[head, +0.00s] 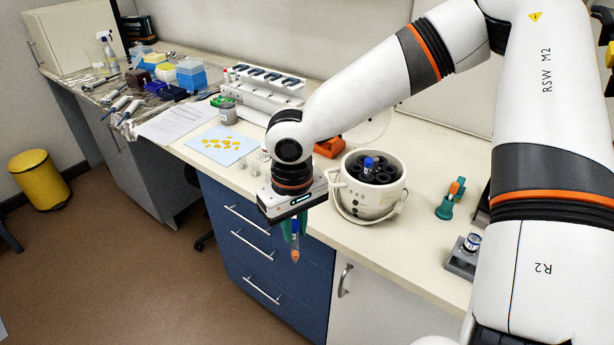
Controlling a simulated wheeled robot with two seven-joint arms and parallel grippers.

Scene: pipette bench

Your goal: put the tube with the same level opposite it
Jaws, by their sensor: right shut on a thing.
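My right gripper (294,226) points down in front of the bench edge, above the floor. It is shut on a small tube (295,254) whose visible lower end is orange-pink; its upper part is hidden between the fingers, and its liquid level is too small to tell. To the right on the bench stands a white round centrifuge (372,203) with a dark rotor. A blue-capped tube (369,163) stands upright in the rotor. Farther right, a green holder (445,210) carries an orange-capped tube (454,188). My left gripper is not in view.
A grey block (461,262) with a dark-labelled vial stands at the right. A white pipette stand (262,92), a light blue sheet (222,146) with yellow pieces and small vials lie left of my arm. Bare bench (415,235) lies between centrifuge and green holder.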

